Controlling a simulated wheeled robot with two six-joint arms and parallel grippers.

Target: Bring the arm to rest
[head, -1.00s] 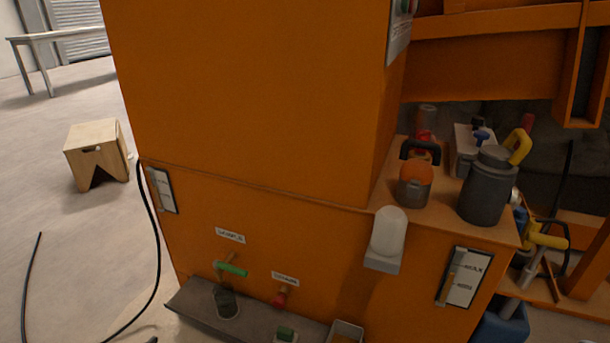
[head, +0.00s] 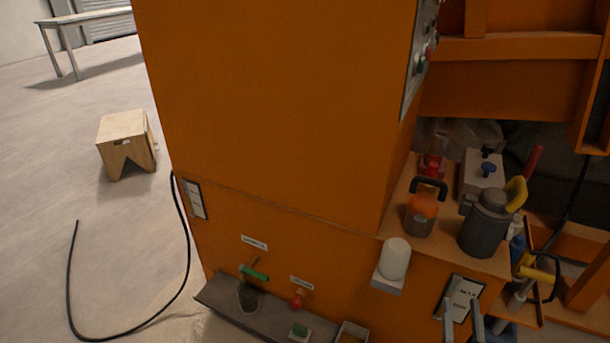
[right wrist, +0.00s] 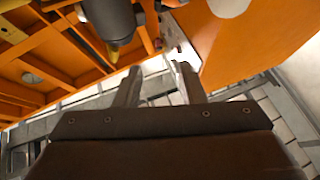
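My right gripper (head: 462,309) shows at the bottom right of the head view, in front of the orange cabinet (head: 280,110). Its two fingers point up, stand apart and hold nothing. The right wrist view shows the same gripper (right wrist: 158,70) with a clear gap between the fingers. The fingers overlap the lower part of a framed label plate (head: 461,292) in the head view; I cannot tell whether they touch it. My left gripper is not in view.
A ledge holds a grey canister (head: 484,228), an orange-brown pot (head: 421,215) and a red item (head: 432,165). A white lamp (head: 395,260) sticks out from the cabinet front. A green-handled tap (head: 255,273) is above a grey shelf (head: 262,318). A wooden stool (head: 126,140) and black cable (head: 180,275) are on open floor.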

